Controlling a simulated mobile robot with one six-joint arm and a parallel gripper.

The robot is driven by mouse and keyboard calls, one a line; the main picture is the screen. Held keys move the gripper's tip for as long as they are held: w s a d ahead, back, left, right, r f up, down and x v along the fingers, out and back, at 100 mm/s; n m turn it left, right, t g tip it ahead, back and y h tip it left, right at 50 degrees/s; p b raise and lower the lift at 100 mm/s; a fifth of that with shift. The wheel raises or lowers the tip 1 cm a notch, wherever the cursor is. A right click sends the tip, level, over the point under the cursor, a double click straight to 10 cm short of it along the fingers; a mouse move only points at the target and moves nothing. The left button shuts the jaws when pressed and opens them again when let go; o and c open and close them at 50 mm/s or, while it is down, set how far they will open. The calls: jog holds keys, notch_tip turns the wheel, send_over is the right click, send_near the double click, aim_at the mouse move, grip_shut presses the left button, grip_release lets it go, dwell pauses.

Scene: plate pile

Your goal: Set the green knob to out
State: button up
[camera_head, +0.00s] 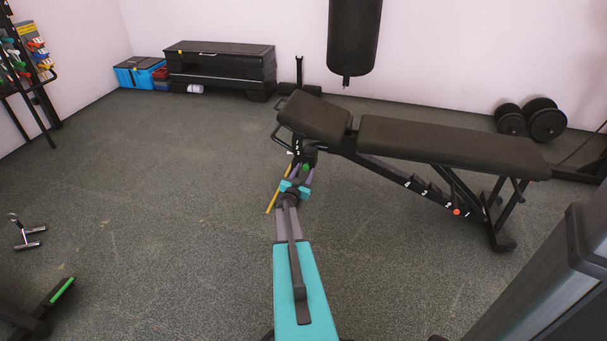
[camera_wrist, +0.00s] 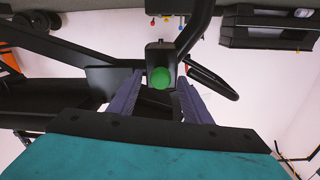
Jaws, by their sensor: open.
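The green knob (camera_wrist: 160,78) sits on a black bracket of the weight bench's frame. In the wrist view, which is upside down, it lies between my gripper's two purple-grey fingers. My gripper (camera_wrist: 158,92) is open, with one finger on either side of the knob and a visible gap to each. The green knob also shows small in the head view (camera_head: 306,168), just beyond my gripper (camera_head: 301,174), under the seat end of the bench (camera_head: 450,142). I cannot tell how far the knob is pulled out or whether a finger touches it.
A black punching bag (camera_head: 354,35) hangs behind the bench. A black storage bench (camera_head: 222,66) and a blue crate (camera_head: 138,72) stand at the back left. A yellow stick-like thing (camera_head: 279,188) is beside my arm. The left floor is mostly clear.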

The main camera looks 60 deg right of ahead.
grip_shut()
jog(key=shift+s+a+r+p, duration=0.1)
jog(key=shift+s+a+p, duration=0.15)
jog(key=shift+a+p, duration=0.3)
jog(key=shift+s+a, duration=0.15)
jog(key=shift+a, duration=0.3)
grip_release()
jog(key=shift+a, duration=0.1)
